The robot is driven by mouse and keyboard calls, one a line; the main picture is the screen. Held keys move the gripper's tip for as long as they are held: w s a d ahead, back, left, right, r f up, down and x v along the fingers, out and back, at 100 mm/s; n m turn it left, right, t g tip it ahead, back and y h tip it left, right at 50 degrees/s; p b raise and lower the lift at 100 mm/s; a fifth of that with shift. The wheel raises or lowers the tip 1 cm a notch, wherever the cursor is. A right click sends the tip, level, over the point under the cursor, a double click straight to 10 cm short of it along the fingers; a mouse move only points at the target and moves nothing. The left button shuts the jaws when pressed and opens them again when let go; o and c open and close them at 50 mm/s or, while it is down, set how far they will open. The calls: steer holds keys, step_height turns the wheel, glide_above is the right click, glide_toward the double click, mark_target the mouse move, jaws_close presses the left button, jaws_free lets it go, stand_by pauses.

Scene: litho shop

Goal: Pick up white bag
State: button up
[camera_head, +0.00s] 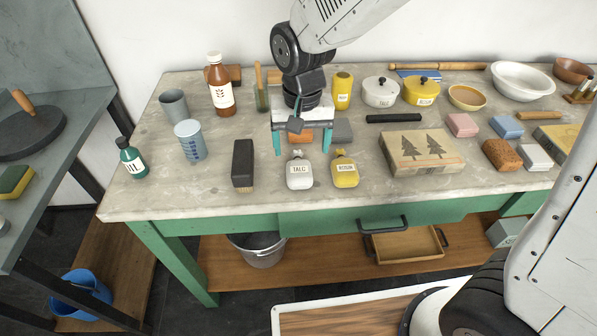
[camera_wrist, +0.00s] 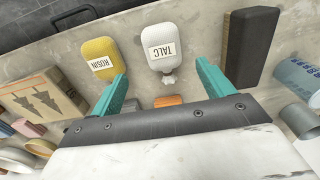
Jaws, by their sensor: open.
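My gripper (camera_head: 306,150) is open and empty, behind and above the bag. Its two green fingers (camera_wrist: 162,84) do not touch the bag.
A dark brush-like block (camera_head: 243,163) stands left of the white bag. Behind, near my gripper, are an orange block (camera_head: 300,136) and a grey block (camera_head: 341,130). A box with trees (camera_head: 421,152) lies to the right. The table's front edge (camera_head: 300,204) is close to the bags.

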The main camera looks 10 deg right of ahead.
mark_target(299, 168)
steer(key=f, duration=0.8)
steer(key=shift+a, duration=0.3)
steer(key=c, duration=1.1)
